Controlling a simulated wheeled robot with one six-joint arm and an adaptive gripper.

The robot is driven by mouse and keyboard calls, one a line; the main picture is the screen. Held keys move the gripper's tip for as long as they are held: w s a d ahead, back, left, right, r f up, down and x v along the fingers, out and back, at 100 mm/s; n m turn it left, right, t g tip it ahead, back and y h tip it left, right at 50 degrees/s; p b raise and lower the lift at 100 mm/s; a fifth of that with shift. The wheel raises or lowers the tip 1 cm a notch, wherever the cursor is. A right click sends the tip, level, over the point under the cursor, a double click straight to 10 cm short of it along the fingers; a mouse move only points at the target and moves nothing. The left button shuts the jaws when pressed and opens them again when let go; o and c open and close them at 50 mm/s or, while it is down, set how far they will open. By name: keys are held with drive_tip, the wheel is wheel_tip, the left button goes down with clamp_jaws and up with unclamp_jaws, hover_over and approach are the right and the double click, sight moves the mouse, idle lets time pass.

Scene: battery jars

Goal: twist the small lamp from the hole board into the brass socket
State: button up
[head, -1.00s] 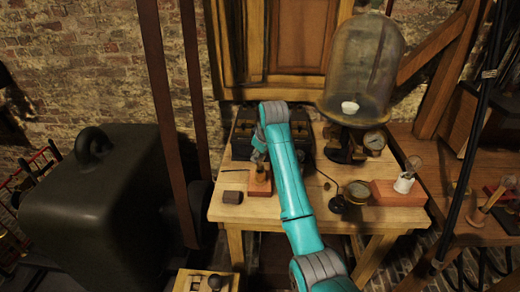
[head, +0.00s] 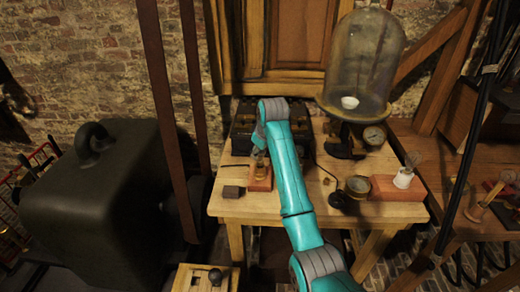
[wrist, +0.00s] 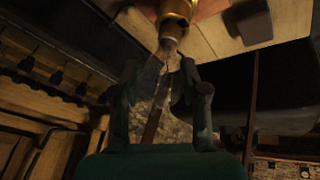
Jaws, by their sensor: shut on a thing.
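The brass socket (head: 260,172) stands on a small reddish-brown wooden base at the left of the table. In the wrist view the socket (wrist: 176,8) is at the top edge. My gripper (wrist: 160,82) is shut on the small clear glass lamp (wrist: 158,72), whose narrow end points at the socket. The lamp's end meets or nearly meets the socket mouth; I cannot tell how deep it sits. In the head view my gripper (head: 260,149) is just above the socket, and the arm hides part of it.
A dark block (head: 233,191) lies left of the socket. Dark jars (head: 240,137) stand behind. A gauge (head: 357,186), a glass bell jar (head: 362,65) and a white lamp holder on a red block (head: 395,188) are to the right. A pale board with a dark knob (head: 214,278) is in front.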

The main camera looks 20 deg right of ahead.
drive_tip(key=shift+f, duration=0.85)
idle(0.5)
drive_tip(key=shift+a+m+h, duration=0.15)
drive_tip(key=shift+m+h, duration=0.25)
drive_tip(key=shift+m, duration=0.6)
drive_tip(key=m+h, duration=0.1)
drive_tip(key=m, duration=0.1)
drive_tip(key=m+h, duration=0.1)
drive_tip(key=m, duration=0.1)
drive_tip(key=shift+m+g, duration=0.3)
drive_tip(key=shift+m+h, duration=0.3)
drive_tip(key=shift+m, duration=0.6)
drive_tip(key=m+g+h, duration=0.1)
drive_tip(key=m, duration=0.3)
drive_tip(key=shift+m+g, duration=0.3)
drive_tip(key=shift+g, duration=0.1)
drive_tip(key=shift+h, duration=0.3)
